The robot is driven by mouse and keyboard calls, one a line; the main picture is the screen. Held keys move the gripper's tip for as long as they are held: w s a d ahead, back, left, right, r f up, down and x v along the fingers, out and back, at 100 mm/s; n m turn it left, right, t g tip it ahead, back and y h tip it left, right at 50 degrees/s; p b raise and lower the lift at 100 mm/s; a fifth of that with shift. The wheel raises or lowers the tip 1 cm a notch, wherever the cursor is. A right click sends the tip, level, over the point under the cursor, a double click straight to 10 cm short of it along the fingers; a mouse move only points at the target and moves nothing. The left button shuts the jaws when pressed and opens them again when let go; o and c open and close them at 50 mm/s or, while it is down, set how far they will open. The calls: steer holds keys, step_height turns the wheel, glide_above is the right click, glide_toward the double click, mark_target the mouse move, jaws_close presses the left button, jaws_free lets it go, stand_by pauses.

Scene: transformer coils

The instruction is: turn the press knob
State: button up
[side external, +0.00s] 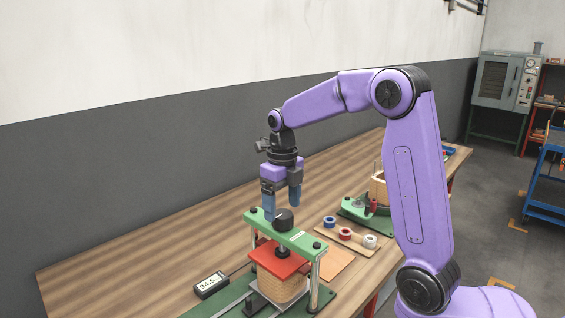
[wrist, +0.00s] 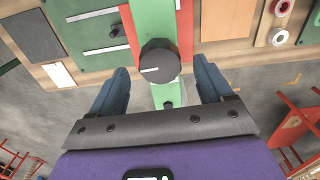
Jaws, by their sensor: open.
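The press knob (side external: 283,219) is a black round knob on top of the press's green crossbar (side external: 309,243). In the wrist view the knob (wrist: 159,62) shows from above with a white pointer line, just ahead of and between the fingertips. My gripper (side external: 281,207) is open and points down, with its blue fingers just above and around the knob's level. The wrist view shows its two fingers (wrist: 161,80) spread wide on either side of the crossbar, apart from the knob. A red plate (side external: 279,258) sits under the crossbar, on a wound coil (side external: 281,287).
A small display (side external: 211,286) lies left of the press. A board with tape rolls (side external: 345,233) lies to its right, and another green fixture (side external: 357,207) stands behind. The wooden bench (side external: 150,265) is clear at left.

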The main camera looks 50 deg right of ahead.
mark_target(283, 214)
step_height(283, 214, up, 15)
stand_by(0.5)
steer(key=shift+r, duration=0.1)
